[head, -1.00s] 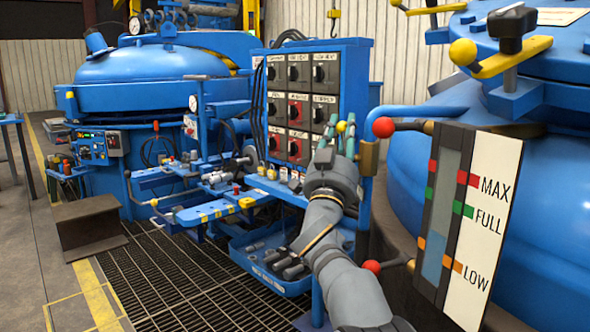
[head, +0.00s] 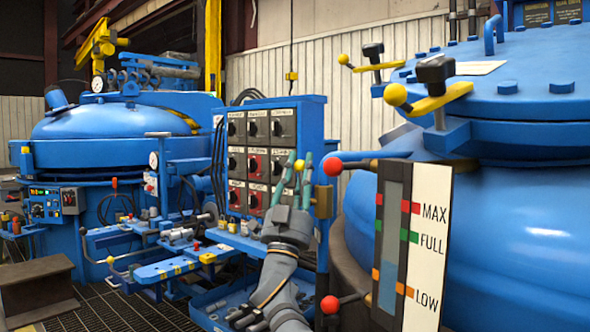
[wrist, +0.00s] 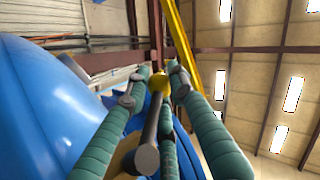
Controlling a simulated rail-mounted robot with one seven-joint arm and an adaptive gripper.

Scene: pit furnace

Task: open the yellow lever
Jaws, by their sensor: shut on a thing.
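The yellow lever shows as a yellow ball knob (head: 298,165) between my fingertips, beside the right edge of the blue switch panel. In the wrist view its yellow knob (wrist: 158,83) sits on a grey rod with a round end facing the camera. My gripper (head: 299,159) points upward, its green-grey padded fingers on both sides of the knob. In the wrist view my gripper (wrist: 159,76) is closed around the lever near the knob. The lever's mount is hidden behind the fingers and my wrist.
A red-knobbed lever (head: 333,167) stands just right of my fingers, and another red knob (head: 330,304) is lower. The level gauge (head: 410,245) and blue vessel (head: 510,220) are at the right. The switch panel (head: 262,157) is close on the left. Yellow-handled clamps (head: 430,103) sit on the lid.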

